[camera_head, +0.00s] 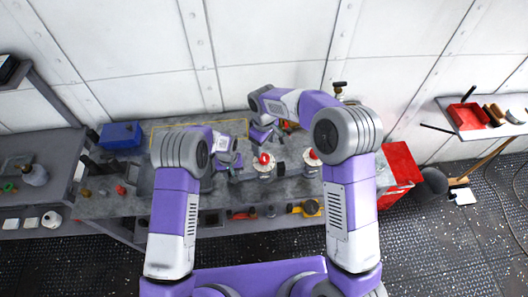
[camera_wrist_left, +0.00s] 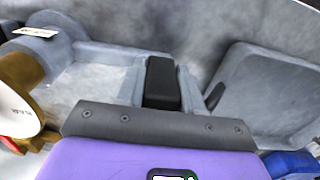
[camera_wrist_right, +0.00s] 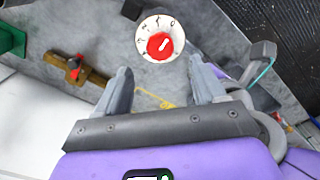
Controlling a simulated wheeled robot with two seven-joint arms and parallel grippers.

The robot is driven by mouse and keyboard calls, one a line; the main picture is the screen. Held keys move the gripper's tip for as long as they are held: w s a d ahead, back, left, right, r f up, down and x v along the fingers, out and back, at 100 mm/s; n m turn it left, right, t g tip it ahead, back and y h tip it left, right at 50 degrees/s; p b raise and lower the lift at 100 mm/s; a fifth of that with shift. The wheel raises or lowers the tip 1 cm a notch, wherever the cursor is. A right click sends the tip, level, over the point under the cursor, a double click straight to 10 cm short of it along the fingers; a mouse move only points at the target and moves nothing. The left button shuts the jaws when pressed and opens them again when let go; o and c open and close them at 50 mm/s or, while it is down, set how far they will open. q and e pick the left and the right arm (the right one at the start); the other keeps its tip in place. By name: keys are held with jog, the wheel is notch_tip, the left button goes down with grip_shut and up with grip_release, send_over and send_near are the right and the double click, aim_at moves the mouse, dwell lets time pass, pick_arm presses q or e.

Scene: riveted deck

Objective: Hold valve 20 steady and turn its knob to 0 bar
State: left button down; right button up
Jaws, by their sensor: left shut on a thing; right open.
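A valve with a white dial and red knob (camera_head: 265,159) stands on the grey workbench. The right wrist view shows such a red knob (camera_wrist_right: 160,45) on its numbered dial, its white pointer mark slanting to the upper right; the scale is too small to read surely. My right gripper (camera_wrist_right: 160,72) is open, with the dial beyond its fingertips, apart from them. My left gripper (camera_head: 234,174) is low beside the valve, shut on a black block-like part (camera_wrist_left: 162,83). A grey labelled body (camera_wrist_left: 36,32) and a white dial edge (camera_wrist_left: 14,112) show beside it. The label is unreadable.
A second red-knobbed valve (camera_head: 311,158) stands to the right, partly behind my right arm. A blue box (camera_head: 121,135) is at the bench's left; a red cabinet (camera_head: 401,165) at its right. A brass-and-red fitting (camera_wrist_right: 76,69) lies near the dial.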

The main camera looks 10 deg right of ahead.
jog(key=shift+r, duration=1.85)
pick_arm(q)
jog(key=c, duration=0.6)
grip_release()
jog(key=shift+c, duration=0.2)
